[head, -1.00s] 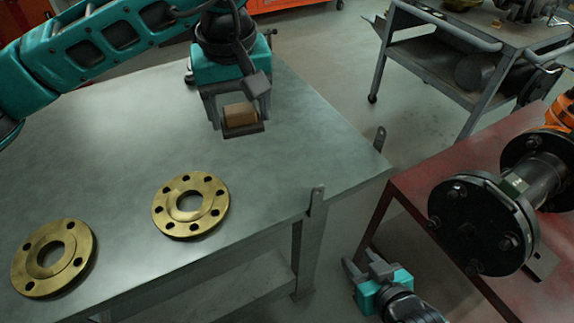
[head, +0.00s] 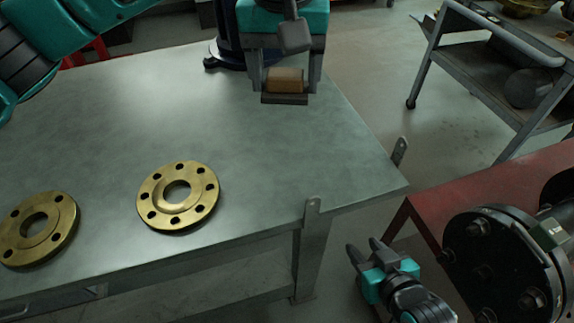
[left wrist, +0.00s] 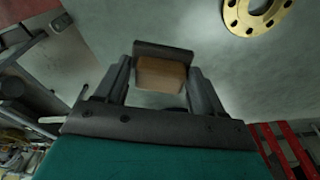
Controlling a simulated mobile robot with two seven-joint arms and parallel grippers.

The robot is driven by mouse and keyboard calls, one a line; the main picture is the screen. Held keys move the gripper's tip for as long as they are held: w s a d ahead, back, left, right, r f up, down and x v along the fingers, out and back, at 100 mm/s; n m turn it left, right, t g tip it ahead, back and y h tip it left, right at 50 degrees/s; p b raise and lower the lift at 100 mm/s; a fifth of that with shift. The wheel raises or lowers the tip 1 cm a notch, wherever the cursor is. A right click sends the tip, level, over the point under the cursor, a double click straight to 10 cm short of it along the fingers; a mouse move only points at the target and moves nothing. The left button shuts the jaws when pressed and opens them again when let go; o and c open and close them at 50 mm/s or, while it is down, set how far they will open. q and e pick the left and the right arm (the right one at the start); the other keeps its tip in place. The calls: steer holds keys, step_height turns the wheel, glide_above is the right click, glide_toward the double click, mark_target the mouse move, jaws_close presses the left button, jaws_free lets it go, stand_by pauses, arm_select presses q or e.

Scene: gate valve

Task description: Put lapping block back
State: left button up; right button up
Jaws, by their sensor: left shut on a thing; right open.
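The lapping block (head: 285,81) has a tan wooden upper part and a dark flat plate below. My left gripper (head: 286,84) is shut on its wooden part, over the far right part of the grey table. The block also shows between the fingers in the left wrist view (left wrist: 161,75), with its dark plate (left wrist: 163,52) beyond the fingertips. I cannot tell from these views whether the plate touches the table. My right gripper (head: 366,258) is open and empty, low beside the table's front right corner.
Two brass flanges lie on the grey table (head: 290,150), one near its front middle (head: 152,208), one at the left (head: 60,235). A red bench (head: 450,200) with a black flanged valve (head: 490,270) stands at right. A grey trolley (head: 490,95) stands behind. The table's middle is clear.

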arm_select(q)
glide_above(286, 173)
steer(key=f, duration=1.3)
steer(key=shift+s+b, duration=0.25)
steer(key=shift+b, duration=0.15)
step_height(286, 173, down, 5)
steer(key=shift+f, duration=0.1)
steer(key=shift+f+b, duration=0.2)
steer(key=shift+b, duration=0.2)
steer(key=o, duration=1.3)
